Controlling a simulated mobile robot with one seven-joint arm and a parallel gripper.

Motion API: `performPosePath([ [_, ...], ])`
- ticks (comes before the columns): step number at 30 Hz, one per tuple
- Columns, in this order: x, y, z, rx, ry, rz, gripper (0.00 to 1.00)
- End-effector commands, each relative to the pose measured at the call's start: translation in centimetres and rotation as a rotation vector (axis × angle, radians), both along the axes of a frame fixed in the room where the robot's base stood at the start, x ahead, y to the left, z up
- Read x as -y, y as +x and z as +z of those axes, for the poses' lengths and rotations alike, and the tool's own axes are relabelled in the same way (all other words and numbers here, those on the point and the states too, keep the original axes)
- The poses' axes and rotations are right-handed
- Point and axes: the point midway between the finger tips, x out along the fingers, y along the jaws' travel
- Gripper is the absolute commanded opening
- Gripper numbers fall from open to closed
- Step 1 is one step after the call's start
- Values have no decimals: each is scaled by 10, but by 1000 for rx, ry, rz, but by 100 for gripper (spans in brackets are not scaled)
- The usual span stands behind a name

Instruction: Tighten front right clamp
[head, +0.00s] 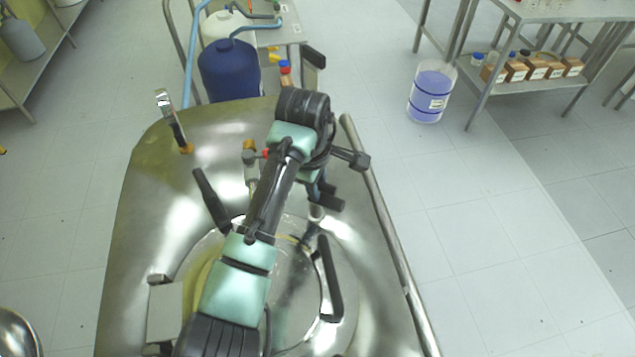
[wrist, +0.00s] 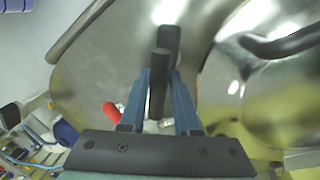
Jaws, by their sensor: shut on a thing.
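The clamp handle (wrist: 158,85) is a dark grey bar. In the wrist view it stands between the two blue fingers of my gripper (wrist: 160,78), which are shut on it. Its top end shows above the fingertips, and a second dark piece stands just behind it. In the head view my arm covers much of the reactor lid, and I cannot clearly make out the fingers or the held clamp there. Other black handles show on the lid, one left of my arm (head: 211,201) and one to its right (head: 329,280).
The shiny metal lid (head: 150,215) fills the middle, with a metal rail (head: 375,205) along its right side. A metal fitting (head: 172,118) rises at the upper left. A blue drum (head: 229,72) stands behind.

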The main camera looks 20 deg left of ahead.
Motion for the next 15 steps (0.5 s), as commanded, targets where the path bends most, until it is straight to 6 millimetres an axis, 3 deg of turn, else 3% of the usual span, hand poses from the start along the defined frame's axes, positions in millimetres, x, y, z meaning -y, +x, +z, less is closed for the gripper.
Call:
performPosePath([
  [15, 1, 0, 4, -1, -3, -88, 0],
])
